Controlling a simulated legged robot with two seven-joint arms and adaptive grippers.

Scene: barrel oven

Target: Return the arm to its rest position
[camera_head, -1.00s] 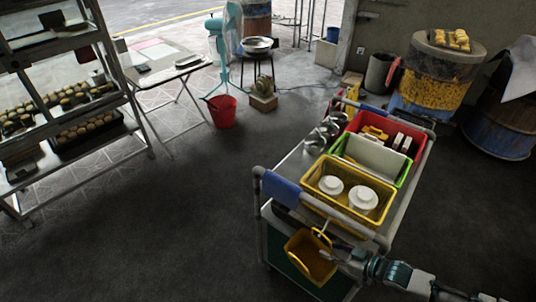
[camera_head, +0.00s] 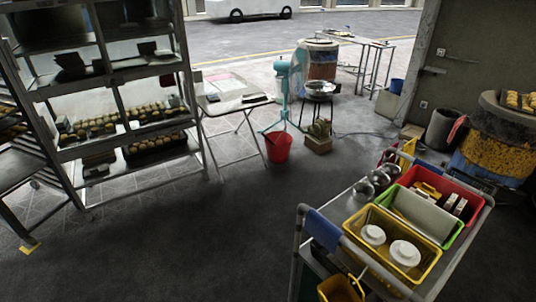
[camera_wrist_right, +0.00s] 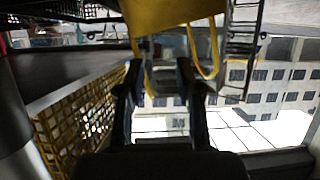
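My right gripper (camera_wrist_right: 158,78) shows in the right wrist view with its two dark fingers apart and nothing visible between them. A yellow container (camera_wrist_right: 175,14) with thin yellow handle strips is beyond the fingertips at the top of that view. I cannot tell whether the gripper touches it. In the head view, a yellow basket (camera_head: 340,289) hangs at the near end of the cart, partly cut off by the bottom edge. Neither of my arms is in the head view.
The cart (camera_head: 299,240) stands at the lower right. It carries a yellow tray (camera_head: 349,230) with white round items, a green bin, a red bin (camera_head: 468,190) and metal bowls. Shelving with baked goods (camera_head: 195,120) stands at the left. Open floor (camera_head: 190,250) lies between.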

